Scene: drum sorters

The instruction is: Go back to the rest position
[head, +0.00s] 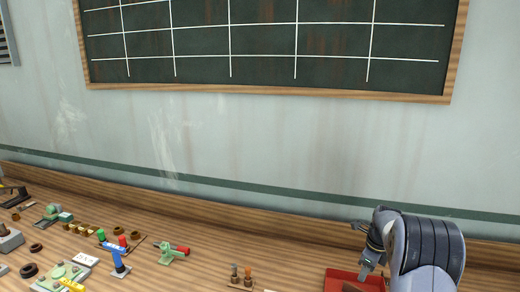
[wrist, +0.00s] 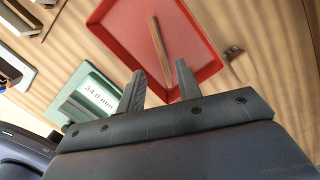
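My gripper (wrist: 159,90) is open in the wrist view, with a gap between its two fingers and nothing held there. It is above the near side of a red tray (wrist: 115,22). A thin brown wooden strip (wrist: 158,48) lies in the tray, seen beyond the fingertips. In the head view my gripper (head: 366,250) is at the lower right, above the red tray (head: 340,275), which is cut off by the lower edge. Parts of the tray are hidden behind my arm.
A green device with a "34.0 mm" display (wrist: 98,101) stands left of the tray. In the head view, a blue stand (head: 116,256), a green clamp-like tool (head: 172,254) and several small parts cover the bench's left. A chalkboard (head: 265,45) hangs on the wall behind.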

